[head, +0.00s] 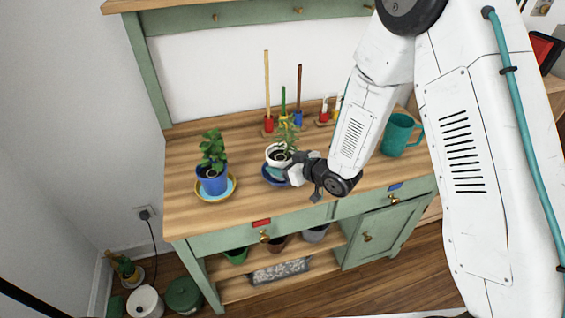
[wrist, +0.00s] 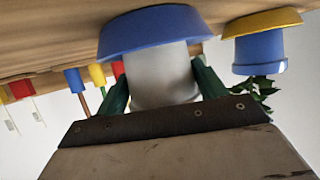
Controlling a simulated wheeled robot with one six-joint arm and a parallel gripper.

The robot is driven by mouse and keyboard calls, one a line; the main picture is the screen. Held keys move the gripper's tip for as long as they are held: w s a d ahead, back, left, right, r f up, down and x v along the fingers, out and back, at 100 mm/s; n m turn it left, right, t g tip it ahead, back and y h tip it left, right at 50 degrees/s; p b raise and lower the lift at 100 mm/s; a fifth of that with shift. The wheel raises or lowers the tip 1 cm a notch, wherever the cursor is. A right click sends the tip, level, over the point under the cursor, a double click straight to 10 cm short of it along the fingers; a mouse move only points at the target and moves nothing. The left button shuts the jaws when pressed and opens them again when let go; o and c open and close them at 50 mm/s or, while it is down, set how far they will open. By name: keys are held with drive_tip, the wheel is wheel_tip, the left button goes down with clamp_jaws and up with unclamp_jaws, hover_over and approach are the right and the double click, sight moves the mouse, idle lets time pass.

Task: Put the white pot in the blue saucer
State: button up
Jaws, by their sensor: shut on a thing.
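The white pot (head: 275,158) holds a leafy plant and stands upright at the middle of the wooden bench top. The blue saucer (head: 268,176) is directly under it. In the wrist view, which looks upside down, the pot (wrist: 163,75) is between my two green fingers, and the blue saucer's rim (wrist: 150,32) hides its base. I cannot tell whether the base touches the saucer's floor. My gripper (head: 291,172) is shut on the white pot from its front right side.
A blue pot (head: 211,182) with a plant sits in a yellow saucer (head: 231,191) to the left. Several coloured tools (head: 267,90) stand behind the white pot. A teal mug (head: 398,134) is at the right. The bench is clear between the two pots.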

drive_tip(key=shift+f, duration=0.1)
drive_tip(key=o, duration=1.2)
